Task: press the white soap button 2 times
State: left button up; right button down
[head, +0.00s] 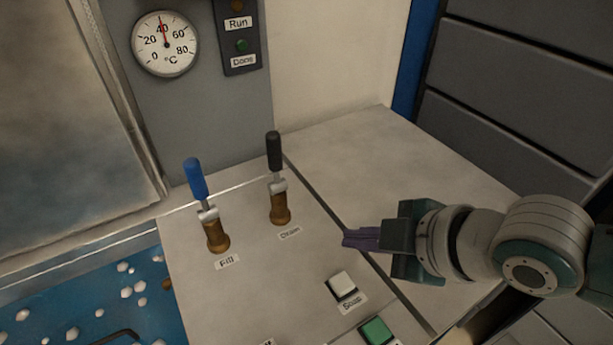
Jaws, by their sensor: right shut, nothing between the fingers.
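The white soap button (341,285) sits on the grey panel, with a "Soap" label (352,303) just below it. My right gripper (346,238) comes in from the right. Its purple fingers are shut and empty, pointing left. In the picture they are just above the white button and apart from it. My left gripper is not in view.
A green button (376,331) is below the soap button. The blue Fill lever (196,178) and black Drain lever (274,152) stand upright on the panel (270,290). A dial gauge (164,44) and Run/Done lamps (241,45) are behind. A blue surface with white bits lies lower left.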

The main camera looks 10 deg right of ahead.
aim_at(349, 286)
notch_tip(349, 286, down, 8)
jog(key=b, duration=0.8)
jog(key=shift+f, duration=0.15)
jog(key=shift+f+b, duration=0.3)
jog(key=shift+f, duration=0.05)
jog(key=shift+r, duration=0.1)
dwell(1.0)
dwell(0.3)
jog(key=shift+f+b, duration=0.3)
jog(key=shift+f, duration=0.15)
